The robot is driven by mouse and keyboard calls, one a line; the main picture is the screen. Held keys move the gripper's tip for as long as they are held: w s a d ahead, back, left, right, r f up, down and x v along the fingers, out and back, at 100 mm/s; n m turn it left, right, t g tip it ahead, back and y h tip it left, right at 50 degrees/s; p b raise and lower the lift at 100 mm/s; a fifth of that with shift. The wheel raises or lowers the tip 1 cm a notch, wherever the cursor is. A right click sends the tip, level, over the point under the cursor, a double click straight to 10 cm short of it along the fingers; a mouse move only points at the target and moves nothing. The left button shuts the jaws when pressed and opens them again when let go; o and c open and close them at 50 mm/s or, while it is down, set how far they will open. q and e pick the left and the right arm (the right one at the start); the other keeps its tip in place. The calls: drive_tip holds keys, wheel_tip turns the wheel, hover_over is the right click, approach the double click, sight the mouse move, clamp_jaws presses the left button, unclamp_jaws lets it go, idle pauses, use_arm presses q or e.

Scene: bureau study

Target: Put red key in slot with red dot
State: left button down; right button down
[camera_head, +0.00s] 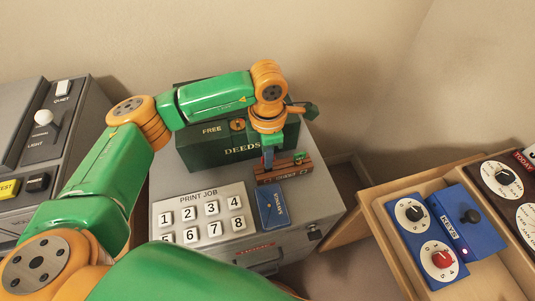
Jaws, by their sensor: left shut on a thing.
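My left gripper (268,160) points down at the left end of a small brown wooden rack (284,176), beside the dark green DEEDS box. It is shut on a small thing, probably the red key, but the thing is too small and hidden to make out. A green piece (299,157) stands at the rack's right part. I cannot make out a slot with a red dot. My right gripper is not in view.
The rack stands on a grey cabinet, behind a blue SAVINGS booklet (271,208) and a PRINT JOB keypad (204,216). The green DEEDS box (206,152) is close behind my gripper. A blue KEYS panel (476,220) sits in a wooden tray at right.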

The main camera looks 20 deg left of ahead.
use_arm(q)
drive_tip(key=shift+f+b, duration=0.75)
drive_tip(key=shift+f, duration=0.15)
idle(0.3)
drive_tip(key=c, duration=0.9)
unclamp_jaws()
wheel_tip(320, 180, up, 7)
drive_tip(key=shift+r+b, duration=0.1)
drive_tip(key=shift+b, duration=0.25)
